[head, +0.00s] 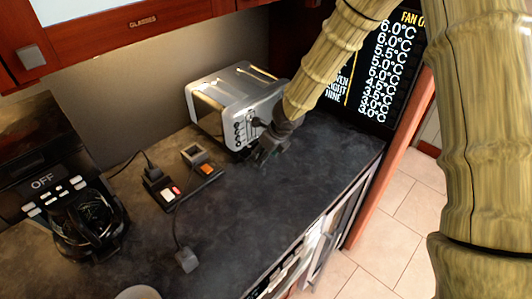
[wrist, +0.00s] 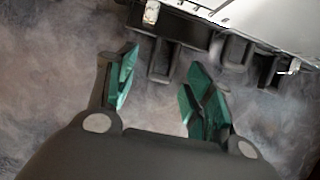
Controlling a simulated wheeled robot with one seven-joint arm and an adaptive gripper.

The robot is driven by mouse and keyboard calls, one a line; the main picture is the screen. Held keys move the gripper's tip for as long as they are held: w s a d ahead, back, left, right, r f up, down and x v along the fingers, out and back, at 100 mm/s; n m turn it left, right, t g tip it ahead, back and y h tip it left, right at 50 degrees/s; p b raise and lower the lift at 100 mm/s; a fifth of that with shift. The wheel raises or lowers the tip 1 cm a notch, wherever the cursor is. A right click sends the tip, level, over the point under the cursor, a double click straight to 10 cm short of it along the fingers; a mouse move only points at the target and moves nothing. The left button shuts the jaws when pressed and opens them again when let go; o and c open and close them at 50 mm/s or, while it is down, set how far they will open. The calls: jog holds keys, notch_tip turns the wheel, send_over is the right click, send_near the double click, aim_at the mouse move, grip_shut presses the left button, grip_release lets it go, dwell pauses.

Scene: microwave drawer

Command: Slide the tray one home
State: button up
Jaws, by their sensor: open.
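My gripper (head: 266,152) is low over the dark countertop, in front of the right end of the silver toaster (head: 219,90). In the wrist view my gripper (wrist: 160,88) has its teal-lined fingers spread, with only mottled counter visible between them. The toaster's metal edge (wrist: 275,18) is at the top right there, with several dark blocky parts beneath it, just beyond the fingertips. I see no clear gap or contact between them. I cannot tell for sure which part is tray one; part of the toaster front is hidden behind my arm.
A black coffee maker (head: 75,205) stands at the left. A small dark holder (head: 180,186) with coloured pieces and a cord lies left of my gripper; a grey plug-like block (head: 187,260) lies nearer. The countertop (head: 270,215) is clear towards its front edge.

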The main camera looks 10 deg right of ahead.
jog(key=shift+w+f, duration=0.1)
jog(key=c, duration=1.1)
jog(key=shift+c, duration=0.2)
jog(key=shift+w+a+r+p, duration=0.1)
jog(key=shift+w+a+p, duration=0.25)
jog(key=shift+w, duration=0.2)
jog(key=shift+w+a+r+p, duration=0.1)
jog(key=shift+w+a+p, duration=0.2)
jog(key=shift+w, duration=0.2)
